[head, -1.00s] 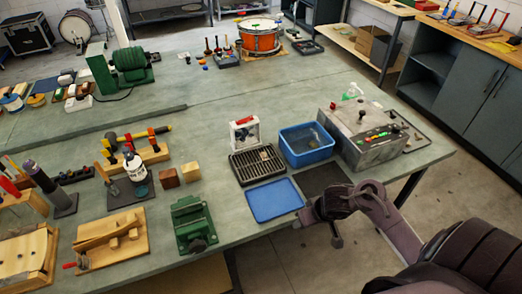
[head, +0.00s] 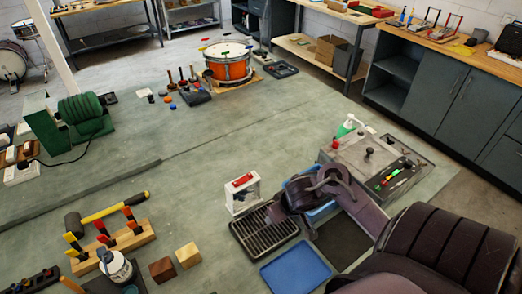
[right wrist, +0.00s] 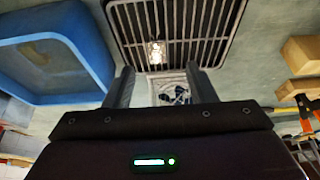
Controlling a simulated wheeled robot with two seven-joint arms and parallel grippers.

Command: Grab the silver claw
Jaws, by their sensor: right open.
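A small shiny silver piece, which looks like the silver claw (right wrist: 155,52), lies on the dark slatted rack (right wrist: 205,25) in the right wrist view. In the head view I cannot make the claw out on the rack (head: 262,240). My right gripper (head: 275,212) hangs over the rack's right side, beside the blue bin. In the right wrist view its two fingers (right wrist: 157,80) are apart with nothing held, and the claw shows just beyond the gap between them. My left gripper is not in view.
The blue bin (right wrist: 55,60) is close beside one finger. A white frame with a red top (head: 242,192) stands behind the rack. A blue tray (head: 296,270) lies in front. Wooden blocks (head: 188,255) sit left; the bench centre is clear.

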